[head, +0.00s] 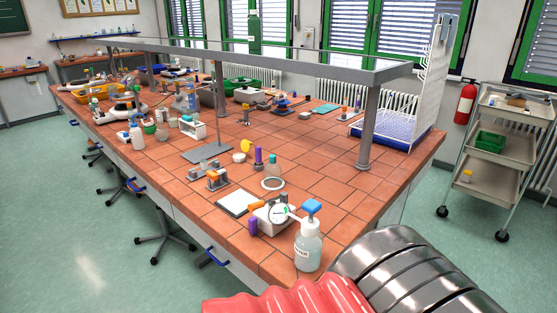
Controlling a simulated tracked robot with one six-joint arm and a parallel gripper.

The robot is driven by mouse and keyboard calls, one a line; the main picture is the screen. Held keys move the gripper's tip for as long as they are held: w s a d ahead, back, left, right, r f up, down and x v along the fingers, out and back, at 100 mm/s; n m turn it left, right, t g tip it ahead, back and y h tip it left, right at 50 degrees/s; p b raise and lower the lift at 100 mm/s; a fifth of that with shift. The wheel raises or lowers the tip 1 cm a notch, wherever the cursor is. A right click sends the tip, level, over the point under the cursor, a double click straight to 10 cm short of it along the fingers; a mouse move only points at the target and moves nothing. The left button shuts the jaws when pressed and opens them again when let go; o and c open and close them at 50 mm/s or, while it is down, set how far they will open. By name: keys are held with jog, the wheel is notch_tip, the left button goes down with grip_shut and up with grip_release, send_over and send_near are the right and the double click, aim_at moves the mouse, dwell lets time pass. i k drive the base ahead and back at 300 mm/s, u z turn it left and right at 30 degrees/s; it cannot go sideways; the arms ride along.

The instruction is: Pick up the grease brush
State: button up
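I cannot pick out the grease brush for certain in the head view; the small items on the tiled bench (330,185) are too small to tell apart. An orange-ended item (257,205) lies by a white box with a round dial (279,215) near the bench's front edge. A small purple item (253,226) is just left of that box. Another purple upright item (258,158) stands farther back, beside a yellow disc (246,146). My gripper is not in view.
A clear bottle with a blue top (308,247) stands at the front corner. A white-grey square plate (235,203) and a pale ring (273,184) lie nearby. A grey post (369,130) carries an overhead shelf. The right middle tiles are clear. A trolley (490,168) stands at right.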

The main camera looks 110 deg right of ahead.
aim_at(259, 158)
jog(key=z, duration=2.6)
jog(key=i, duration=2.65)
